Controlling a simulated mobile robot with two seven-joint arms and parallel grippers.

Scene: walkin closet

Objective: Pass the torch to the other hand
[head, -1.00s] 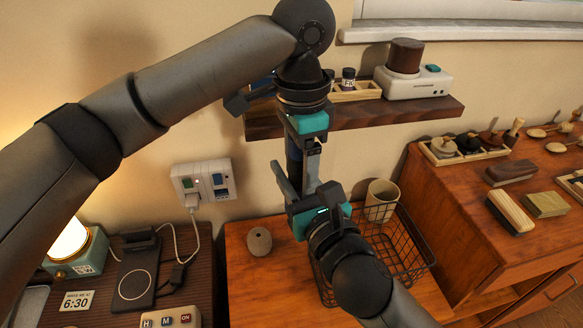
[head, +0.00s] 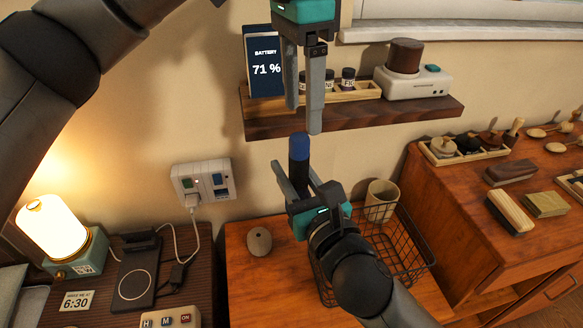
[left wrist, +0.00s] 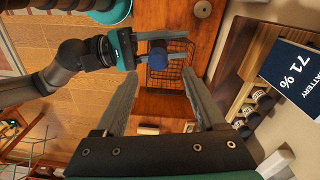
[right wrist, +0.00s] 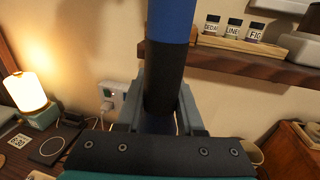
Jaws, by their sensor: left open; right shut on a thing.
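The torch (head: 299,158) is a cylinder with a blue end and a black body, held upright. My right gripper (head: 298,188) is shut on its lower part, above the wooden cabinet. In the right wrist view the torch (right wrist: 167,70) rises between the fingers, its lower end partly hidden by the gripper. My left gripper (head: 303,115) is open and empty, above the torch and apart from it, pointing down. In the left wrist view the torch's blue end (left wrist: 158,58) shows beyond the open fingers.
A dark shelf (head: 400,112) on the wall behind holds a battery display (head: 264,70), small jars and a white device (head: 415,85). A lit lamp (head: 55,228) is at left.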

